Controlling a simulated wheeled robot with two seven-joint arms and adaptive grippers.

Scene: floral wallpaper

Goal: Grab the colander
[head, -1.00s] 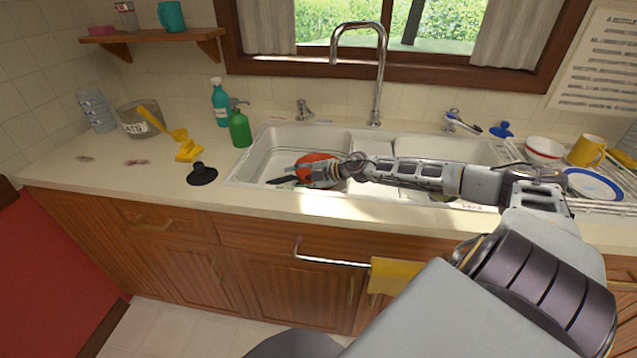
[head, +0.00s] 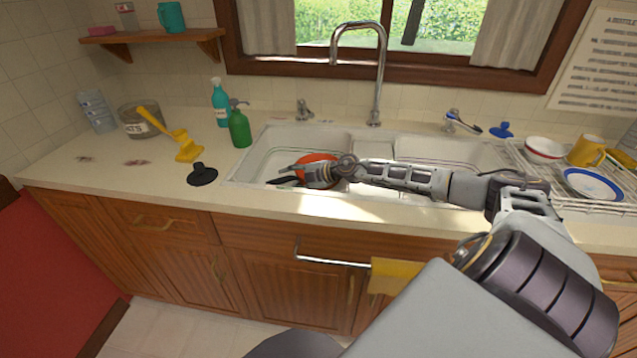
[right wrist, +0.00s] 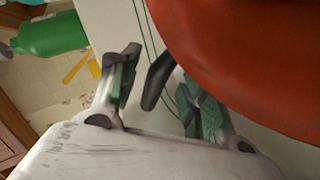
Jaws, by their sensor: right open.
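The colander appears to be the orange-red rounded item (head: 318,159) in the left sink basin. Its large orange-red surface also fills the upper right of the right wrist view (right wrist: 255,45). My right gripper (head: 283,175) is open over the left basin, at the item's left and front side, and hides part of it. In the right wrist view, a dark handle-like piece (right wrist: 155,82) shows between the spread fingers (right wrist: 162,82). I cannot tell whether the handle joins the orange-red item or whether a finger touches it. My left gripper is out of view.
A green bottle (head: 239,128) and a black plunger-like item (head: 202,174) stand left of the sink. The tall faucet (head: 379,75) rises behind it. A dish rack (head: 600,205) with dishes is at the right. The front counter edge runs below my right arm.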

